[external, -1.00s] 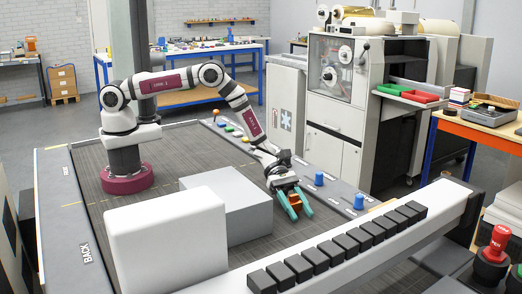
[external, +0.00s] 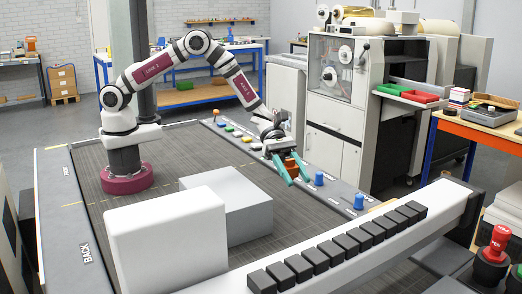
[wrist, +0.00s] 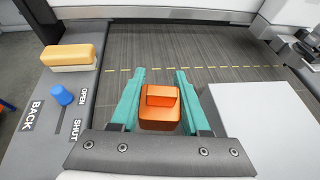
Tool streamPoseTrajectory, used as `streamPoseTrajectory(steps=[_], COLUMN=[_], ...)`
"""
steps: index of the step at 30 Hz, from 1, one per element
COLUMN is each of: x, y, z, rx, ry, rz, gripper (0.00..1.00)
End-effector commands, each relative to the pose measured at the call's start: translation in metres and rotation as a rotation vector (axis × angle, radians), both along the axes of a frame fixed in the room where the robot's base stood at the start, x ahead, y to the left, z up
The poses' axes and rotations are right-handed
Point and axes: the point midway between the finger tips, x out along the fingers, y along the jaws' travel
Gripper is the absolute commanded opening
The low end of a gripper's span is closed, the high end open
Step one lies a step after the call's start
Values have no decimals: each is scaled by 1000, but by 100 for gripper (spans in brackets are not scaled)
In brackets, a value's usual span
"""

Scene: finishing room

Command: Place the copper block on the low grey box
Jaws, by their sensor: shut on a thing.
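The copper block (external: 291,165) is held between the teal fingers of my gripper (external: 297,180), raised above the dark bed. In the wrist view the copper block (wrist: 160,118) sits between the two fingers of my gripper (wrist: 160,75), with a smaller raised part on its top. The low grey box (external: 248,218) stands on the bed to the left of my gripper in the external view. In the wrist view the grey box (wrist: 262,125) is at the right, beside the right finger, and its top is bare.
A taller white box (external: 165,240) stands in front of the grey box. A side rail carries blue knobs (external: 359,201) and small coloured buttons. A yellow-topped block (wrist: 74,55) lies on the rail. A white beam with black keys (external: 338,245) crosses the front. The bed beyond is clear.

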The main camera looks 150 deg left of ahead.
Motion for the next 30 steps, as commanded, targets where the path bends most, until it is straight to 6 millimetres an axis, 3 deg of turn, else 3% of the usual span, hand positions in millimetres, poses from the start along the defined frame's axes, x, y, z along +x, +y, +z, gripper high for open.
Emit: streamPoseTrajectory(steps=[5,8,12,15,18,21,23,30], x=[-3,-12,-40,-62,-78,-86,-86,-74], y=[-73,-126,-205,-250,-278,-288,-281,-208], z=[34,54,81,94,101,103,97,53], rx=[5,7,7,3,-1,-2,-6,-6], ry=[2,2,1,0,-1,-1,1,0], rz=[-153,-264,-429,-526,-587,-614,-618,-617], gripper=[0,0,0,0,0,0,0,0])
